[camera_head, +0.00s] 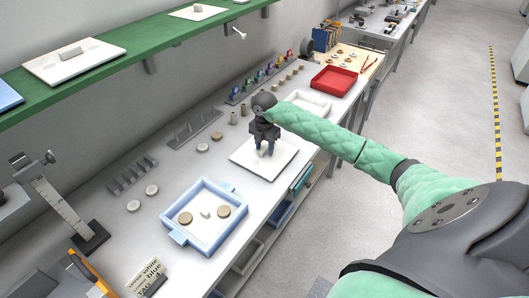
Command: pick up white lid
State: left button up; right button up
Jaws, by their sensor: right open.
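My right gripper (265,149) points down over a flat white square plate (282,165) on the grey bench. Its fingers are apart. It hides part of the plate, and I cannot tell whether the fingertips touch it or whether anything is between them. This plate may be the white lid; nothing else is clearly marked as one. Two small pale discs (152,190) lie farther left on the bench. My left gripper is not in view.
A blue-rimmed tray (191,239) with two tan discs and a small white piece stands front left of the plate. A white tray (325,111) and a red tray (350,87) lie beyond. Grey racks (195,130) line the back. A green shelf (120,62) hangs above.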

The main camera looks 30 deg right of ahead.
jog(key=shift+f, duration=0.2)
jog(key=shift+c, duration=0.4)
grip_shut()
jog(key=shift+r, duration=0.1)
jog(key=shift+r, duration=0.1)
